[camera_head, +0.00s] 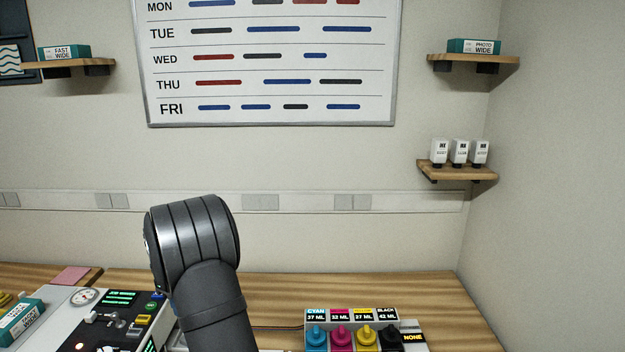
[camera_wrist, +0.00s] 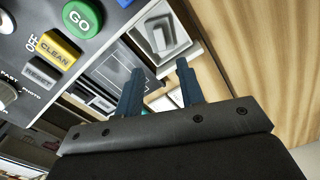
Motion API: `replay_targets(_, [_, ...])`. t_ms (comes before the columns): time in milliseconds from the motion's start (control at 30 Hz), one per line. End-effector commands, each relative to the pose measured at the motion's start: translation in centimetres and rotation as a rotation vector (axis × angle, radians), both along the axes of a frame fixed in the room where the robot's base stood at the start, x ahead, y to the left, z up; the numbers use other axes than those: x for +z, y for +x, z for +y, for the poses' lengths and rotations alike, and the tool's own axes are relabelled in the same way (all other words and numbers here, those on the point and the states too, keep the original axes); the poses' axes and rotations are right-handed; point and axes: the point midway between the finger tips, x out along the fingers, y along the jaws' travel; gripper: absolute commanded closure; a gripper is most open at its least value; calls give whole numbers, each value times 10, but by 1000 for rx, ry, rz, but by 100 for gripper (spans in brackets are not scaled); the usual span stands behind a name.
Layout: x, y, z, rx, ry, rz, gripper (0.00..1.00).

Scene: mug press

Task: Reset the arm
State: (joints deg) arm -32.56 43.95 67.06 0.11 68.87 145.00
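My gripper (camera_wrist: 160,92) shows in the wrist view with its two dark blue fingers apart and nothing between them. It hangs near a machine's control panel (camera_wrist: 60,45), which has a round green GO button (camera_wrist: 82,16), a yellow CLEAN button (camera_wrist: 54,48) and a grey button (camera_wrist: 40,72) beside it. Beyond the fingertips is a pale framed part with a light grey block or switch (camera_wrist: 167,38). In the head view my arm rises in front of the bench, and my gripper is not visible there.
The control panel (camera_head: 118,318) stands left of my arm, with a teal box (camera_head: 20,320) beside it. Cyan, magenta, yellow and black ink knobs (camera_head: 341,336) stand to the right. Bare wooden bench (camera_head: 400,288) lies behind them.

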Motion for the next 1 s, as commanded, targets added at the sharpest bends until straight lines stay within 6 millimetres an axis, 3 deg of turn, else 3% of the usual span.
replay_targets(500, [-107, -1, 0, 0, -2, 3, 65])
replay_targets(733, [-59, 1, 1, 0, 2, -3, 65])
replay_targets(1000, [-32, 2, -50, -3, 1, -2, 65])
